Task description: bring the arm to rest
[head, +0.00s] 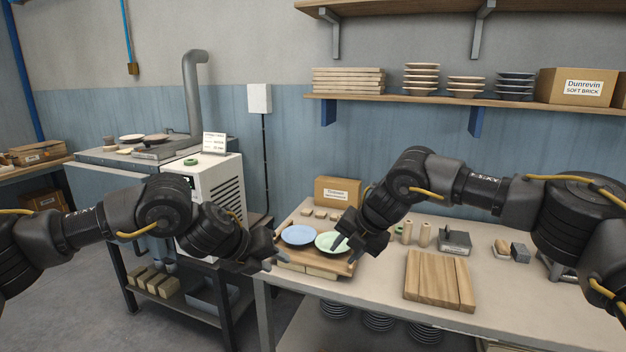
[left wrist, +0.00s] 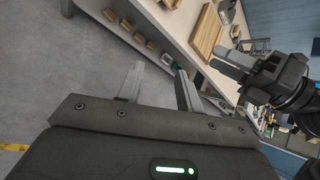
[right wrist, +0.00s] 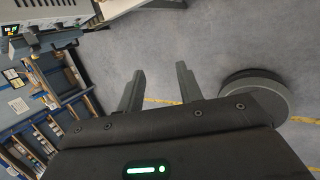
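My left gripper (head: 272,262) is in front of the left end of the workbench, near the wooden board. In the left wrist view its fingers (left wrist: 157,90) are apart with nothing between them. My right gripper (head: 350,248) is over the bench, at the right side of the green plate in the head view. In the right wrist view its fingers (right wrist: 160,85) are apart and empty. A blue plate (head: 298,235) and a green plate (head: 329,241) lie on the wooden board (head: 318,265). The right gripper hides part of the board's right side.
The workbench (head: 375,292) carries a slatted wooden block (head: 438,280), a cardboard box (head: 337,191) and small tools at the right. A white machine (head: 208,190) stands left, behind my left arm. Shelves with stacked plates (head: 421,78) hang above. Open floor (right wrist: 205,40) shows in the right wrist view.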

